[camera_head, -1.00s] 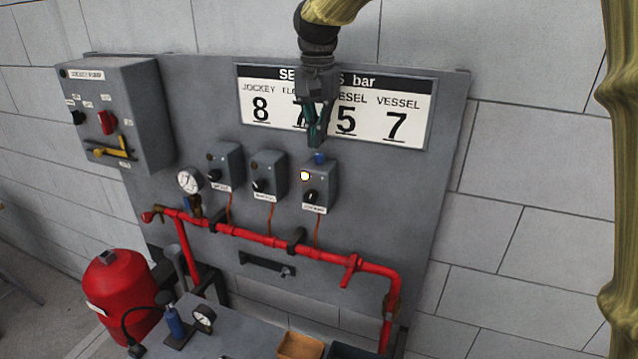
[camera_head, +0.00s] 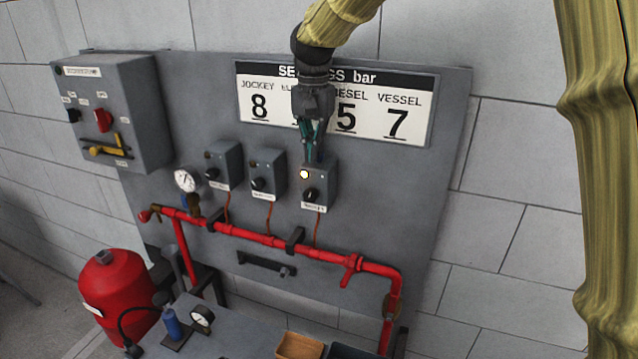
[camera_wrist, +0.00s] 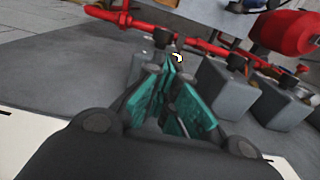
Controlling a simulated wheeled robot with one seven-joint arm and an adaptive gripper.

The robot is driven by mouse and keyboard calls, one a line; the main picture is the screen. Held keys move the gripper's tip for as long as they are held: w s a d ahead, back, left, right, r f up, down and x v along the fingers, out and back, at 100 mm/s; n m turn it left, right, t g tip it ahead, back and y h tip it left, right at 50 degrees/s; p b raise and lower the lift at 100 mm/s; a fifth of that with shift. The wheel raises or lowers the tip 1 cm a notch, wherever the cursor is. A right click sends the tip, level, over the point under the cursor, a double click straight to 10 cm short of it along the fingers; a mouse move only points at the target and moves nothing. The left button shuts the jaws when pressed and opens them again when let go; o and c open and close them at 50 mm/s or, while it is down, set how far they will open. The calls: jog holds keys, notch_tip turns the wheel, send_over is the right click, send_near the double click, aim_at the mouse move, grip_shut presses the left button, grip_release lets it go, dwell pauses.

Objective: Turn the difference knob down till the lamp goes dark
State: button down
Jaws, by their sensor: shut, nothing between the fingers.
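The rightmost of the small grey switch boxes (camera_head: 320,183) on the panel has a lit, pale lamp (camera_head: 304,174) and a black knob (camera_head: 310,194) on its front. The glow of the lamp also shows in the wrist view (camera_wrist: 178,57), just beyond the fingers. My gripper (camera_head: 313,158) is shut and empty, pointing down with its fingertips at the top of this box. The blue knob on top of the box is hidden behind the fingers; I cannot tell whether they touch it. In the wrist view my gripper (camera_wrist: 173,72) shows teal finger pads.
Two similar boxes stand left, the middle one (camera_head: 267,174) and the left one (camera_head: 223,165). A settings board (camera_head: 428,110) is behind my gripper. A red pipe (camera_head: 260,237) runs below. A control cabinet (camera_head: 140,115) is at left. Right of the boxes the panel is clear.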

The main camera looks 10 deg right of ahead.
aim_at(318, 167)
jog(key=shift+d+f+p, duration=0.2)
jog(key=shift+f+p, duration=0.2)
jog(key=shift+p, duration=0.1)
dwell(0.8)
jog(key=shift+s+d+f, duration=0.1)
jog(key=shift+d, duration=0.15)
dwell(0.4)
jog(key=shift+s+a+f, duration=0.1)
jog(key=shift+s+f, duration=0.05)
jog(key=shift+s, duration=0.05)
dwell(0.4)
jog(key=shift+w+r, duration=0.2)
jog(key=shift+r, duration=3.1)
